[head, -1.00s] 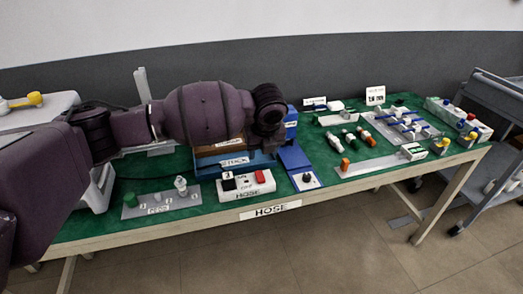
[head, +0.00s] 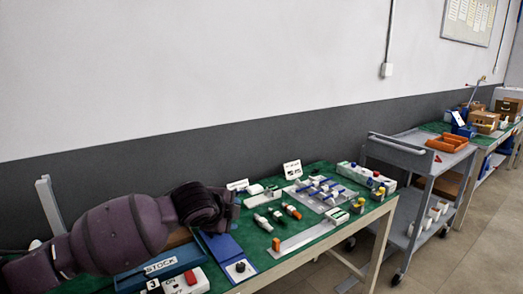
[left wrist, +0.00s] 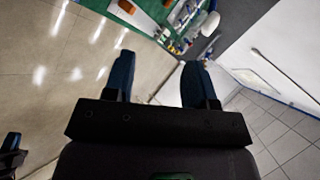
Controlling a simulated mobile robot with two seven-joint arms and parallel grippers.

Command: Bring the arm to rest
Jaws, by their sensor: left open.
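My left arm (head: 125,232) reaches in from the left in the head view, over the near left part of the green-topped table. Its wrist end is beside the blue STOCK bin, and its fingers cannot be made out there. In the left wrist view my left gripper (left wrist: 160,82) is open, with two dark blue fingers apart and nothing between them. The tiled floor shows beyond the fingers.
The table holds a blue STOCK bin (head: 160,266), a blue tray (head: 222,247), a grey plate with blue-handled parts (head: 322,193) and several small fittings. A grey trolley (head: 420,160) stands to the right, with an orange tray (head: 447,143). Open floor lies in front.

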